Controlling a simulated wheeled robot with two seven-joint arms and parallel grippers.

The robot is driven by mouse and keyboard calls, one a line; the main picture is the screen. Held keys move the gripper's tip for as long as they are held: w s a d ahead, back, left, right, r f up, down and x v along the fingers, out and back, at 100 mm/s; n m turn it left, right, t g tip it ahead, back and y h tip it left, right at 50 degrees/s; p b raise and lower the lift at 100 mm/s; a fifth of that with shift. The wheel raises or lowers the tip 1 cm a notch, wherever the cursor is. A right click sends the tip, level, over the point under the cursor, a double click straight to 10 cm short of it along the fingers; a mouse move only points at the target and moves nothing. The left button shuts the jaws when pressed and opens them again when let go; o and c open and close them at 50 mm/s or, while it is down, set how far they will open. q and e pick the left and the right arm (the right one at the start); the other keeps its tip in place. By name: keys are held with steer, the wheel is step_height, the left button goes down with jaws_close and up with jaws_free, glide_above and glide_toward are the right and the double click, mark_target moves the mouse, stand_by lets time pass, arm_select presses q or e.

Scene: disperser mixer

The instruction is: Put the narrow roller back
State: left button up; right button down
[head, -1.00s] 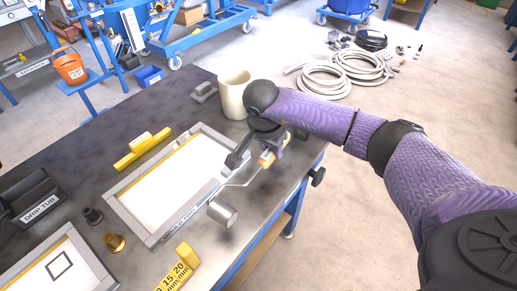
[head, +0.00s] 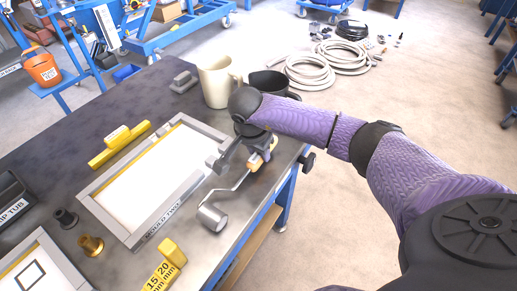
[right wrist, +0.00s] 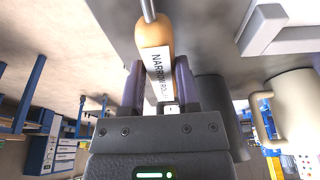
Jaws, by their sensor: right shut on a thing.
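The narrow roller has a grey metal cylinder (head: 212,217), a bent wire frame and an orange-tan handle with a white label. My right gripper (head: 258,147) is shut on the handle near the table's right edge. In the right wrist view the labelled handle (right wrist: 157,62) lies between the two purple fingers (right wrist: 158,88). The cylinder hangs towards the front, right of the tray labelled MOULD TWO (head: 133,242). I cannot tell whether it touches the table. A dark round container (head: 268,80) stands behind my right wrist, partly hidden by the arm. My left gripper is not in view.
A cream jug (head: 215,84) stands beside the dark container. A grey block (head: 184,82), a yellow bar (head: 118,148), a yellow gauge block (head: 166,262) and a drip tub (head: 12,205) are on the table (head: 75,130). A black knob (head: 306,163) sticks out at the right edge.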

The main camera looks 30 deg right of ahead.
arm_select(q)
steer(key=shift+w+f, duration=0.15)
arm_select(e)
steer(key=shift+f, duration=0.15)
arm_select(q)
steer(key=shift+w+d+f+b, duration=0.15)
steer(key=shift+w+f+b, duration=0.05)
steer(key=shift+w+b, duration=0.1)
arm_select(e)
steer(key=shift+f, duration=0.25)
steer(key=shift+c, duration=1.2)
jaws_free()
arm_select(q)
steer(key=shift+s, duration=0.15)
